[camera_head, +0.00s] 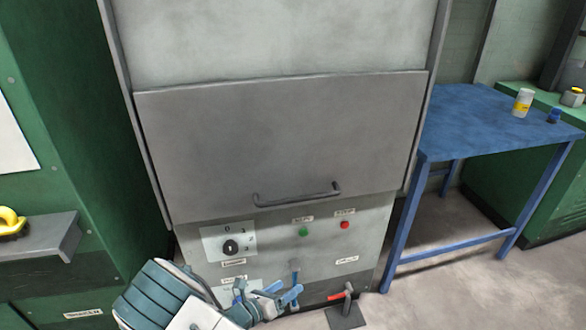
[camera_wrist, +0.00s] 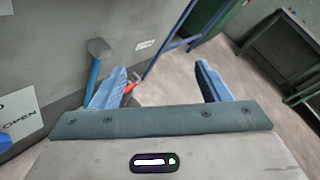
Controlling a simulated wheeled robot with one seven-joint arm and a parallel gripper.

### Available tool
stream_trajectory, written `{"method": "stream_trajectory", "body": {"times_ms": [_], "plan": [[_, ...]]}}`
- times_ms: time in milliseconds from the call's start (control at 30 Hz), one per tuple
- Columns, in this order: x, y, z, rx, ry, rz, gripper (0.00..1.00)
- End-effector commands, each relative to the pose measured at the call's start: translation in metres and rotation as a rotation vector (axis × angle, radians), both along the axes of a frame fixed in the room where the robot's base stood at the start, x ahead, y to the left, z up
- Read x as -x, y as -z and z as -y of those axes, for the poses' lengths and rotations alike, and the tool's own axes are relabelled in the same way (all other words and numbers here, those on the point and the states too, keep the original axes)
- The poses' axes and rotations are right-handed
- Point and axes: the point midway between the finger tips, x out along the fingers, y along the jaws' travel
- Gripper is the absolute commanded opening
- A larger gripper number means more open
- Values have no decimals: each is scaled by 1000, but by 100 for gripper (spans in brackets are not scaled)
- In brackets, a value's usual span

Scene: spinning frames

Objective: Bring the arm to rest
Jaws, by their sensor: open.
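My gripper (camera_head: 284,294) is low in front of the grey machine's lower panel (camera_head: 325,245), at the bottom of the head view. In the wrist view its two blue fingers (camera_wrist: 160,72) are spread wide apart with nothing between their tips. A lever with a blue shaft and grey head (camera_wrist: 96,62) shows just beside the left finger; whether they touch I cannot tell. In the head view this lever (camera_head: 295,268) stands behind the gripper. A red-handled pedal or lever (camera_head: 346,297) is to the gripper's right.
The machine's grey door (camera_head: 285,140) with a bar handle is down. The panel carries a black dial (camera_head: 231,247), a green button (camera_head: 304,231) and a red button (camera_head: 345,225). A blue table (camera_head: 480,120) stands at right. A grey shelf (camera_head: 55,235) juts out at left. Floor is open at lower right.

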Motion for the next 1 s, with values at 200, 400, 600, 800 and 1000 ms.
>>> {"method": "stream_trajectory", "body": {"times_ms": [200, 400, 600, 800, 1000], "plan": [[8, -86, 49, -301, 350, 107, 69], [25, -152, 87, -554, 660, 228, 69], [47, -217, 118, -789, 963, 372, 69], [73, -280, 142, -1011, 1252, 535, 69], [102, -341, 160, -1220, 1527, 715, 69]]}}
